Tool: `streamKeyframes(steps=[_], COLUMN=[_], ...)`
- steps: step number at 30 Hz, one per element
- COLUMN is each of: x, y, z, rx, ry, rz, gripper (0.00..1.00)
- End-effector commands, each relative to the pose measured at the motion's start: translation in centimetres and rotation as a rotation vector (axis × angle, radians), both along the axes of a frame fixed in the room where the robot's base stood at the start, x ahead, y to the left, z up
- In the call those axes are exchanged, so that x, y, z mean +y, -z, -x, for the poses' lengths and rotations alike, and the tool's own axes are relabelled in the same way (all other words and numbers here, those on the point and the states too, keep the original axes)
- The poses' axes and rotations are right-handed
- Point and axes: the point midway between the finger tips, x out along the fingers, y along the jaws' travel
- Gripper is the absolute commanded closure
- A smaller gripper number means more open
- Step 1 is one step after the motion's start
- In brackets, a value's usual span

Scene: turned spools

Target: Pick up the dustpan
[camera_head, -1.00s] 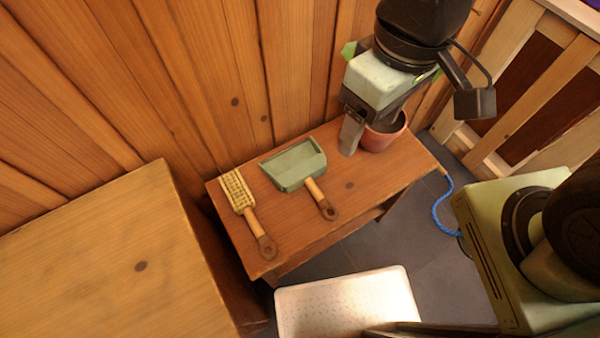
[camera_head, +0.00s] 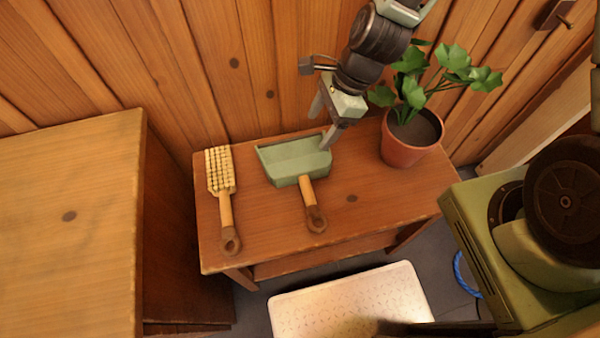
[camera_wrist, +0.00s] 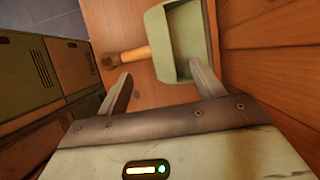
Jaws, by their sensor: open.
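The dustpan (camera_head: 296,163) has a green pan and a wooden handle with a brown end. It lies on a small wooden table, pan toward the wall and handle toward the front edge. In the wrist view the dustpan (camera_wrist: 187,42) lies just beyond the fingers, its handle crossing to the left. My gripper (camera_head: 322,127) is open and empty, above the pan's far right corner. In the wrist view my gripper (camera_wrist: 160,85) has its fingers spread wide, the right fingertip near the pan's edge. I cannot tell whether it touches.
A scrub brush (camera_head: 222,190) lies left of the dustpan on the table (camera_head: 355,200). A potted plant (camera_head: 408,150) stands at the right. A plank wall (camera_head: 225,60) rises close behind. A larger wooden surface (camera_head: 65,230) is at the left, a white mat (camera_head: 350,303) in front.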

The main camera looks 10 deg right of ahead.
Motion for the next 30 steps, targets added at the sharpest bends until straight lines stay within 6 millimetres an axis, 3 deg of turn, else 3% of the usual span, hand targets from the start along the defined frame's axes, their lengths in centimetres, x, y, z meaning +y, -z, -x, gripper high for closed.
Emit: streamKeyframes(steps=[15, 30], x=[3.7, 6.1], y=[8.7, 13.3], z=[0.3, 0.4], rx=[0.003, 0.003], ry=[-0.006, -0.007], rz=[0.000, 0.001], gripper=[0.32, 0.32])
